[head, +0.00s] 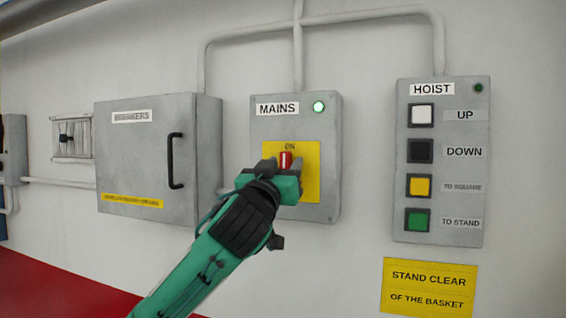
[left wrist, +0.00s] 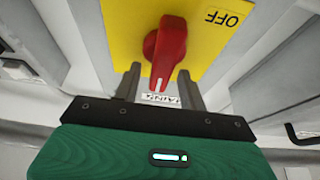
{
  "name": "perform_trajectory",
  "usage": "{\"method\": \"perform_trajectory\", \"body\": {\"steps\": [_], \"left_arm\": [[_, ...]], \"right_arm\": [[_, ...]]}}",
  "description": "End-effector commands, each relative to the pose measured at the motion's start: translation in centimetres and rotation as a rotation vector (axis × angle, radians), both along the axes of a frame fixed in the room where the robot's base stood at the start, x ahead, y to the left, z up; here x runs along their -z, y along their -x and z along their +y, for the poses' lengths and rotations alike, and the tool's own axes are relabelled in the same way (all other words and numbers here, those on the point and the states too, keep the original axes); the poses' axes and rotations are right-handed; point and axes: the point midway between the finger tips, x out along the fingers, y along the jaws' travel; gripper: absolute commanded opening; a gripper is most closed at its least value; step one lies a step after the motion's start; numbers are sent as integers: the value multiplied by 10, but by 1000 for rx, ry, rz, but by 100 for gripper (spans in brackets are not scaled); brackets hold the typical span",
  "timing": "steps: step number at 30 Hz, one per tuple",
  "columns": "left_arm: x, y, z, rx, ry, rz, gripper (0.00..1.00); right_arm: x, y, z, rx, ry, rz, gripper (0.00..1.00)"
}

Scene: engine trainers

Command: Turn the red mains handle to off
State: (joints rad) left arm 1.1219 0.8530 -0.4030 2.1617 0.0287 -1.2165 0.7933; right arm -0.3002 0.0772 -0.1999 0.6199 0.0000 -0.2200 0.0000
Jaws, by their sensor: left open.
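The red mains handle (head: 286,160) sits on a yellow plate (head: 311,185) on the grey MAINS box (head: 326,127). The handle is upright, its tip toward the word ON, and a green lamp (head: 319,106) glows above it. My left gripper (head: 284,165) is in front of the plate and hides its lower left part. In the left wrist view the handle (left wrist: 165,50) shows between and beyond the two open fingers (left wrist: 160,85), with OFF printed to its right. I cannot tell whether a finger touches the handle. My right gripper is not in view.
The closed breakers cabinet (head: 150,160) with a black door handle (head: 175,160) is left of the MAINS box. The HOIST panel (head: 442,225) with several buttons is to the right, above a yellow sign (head: 428,288). Bare wall separates the two boxes.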

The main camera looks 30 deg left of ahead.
Motion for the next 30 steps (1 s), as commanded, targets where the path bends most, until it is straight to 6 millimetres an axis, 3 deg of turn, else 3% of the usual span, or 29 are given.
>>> {"method": "perform_trajectory", "body": {"steps": [5,11,20,30], "left_arm": [[0,0,0,0,0,0,40],[1,0,0,0,0,1,1],[3,-1,-1,1,14,2,0],[8,-1,0,6,170,-34,0]], "right_arm": [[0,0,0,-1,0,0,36],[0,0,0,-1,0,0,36],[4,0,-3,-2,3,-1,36],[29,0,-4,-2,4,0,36]]}}
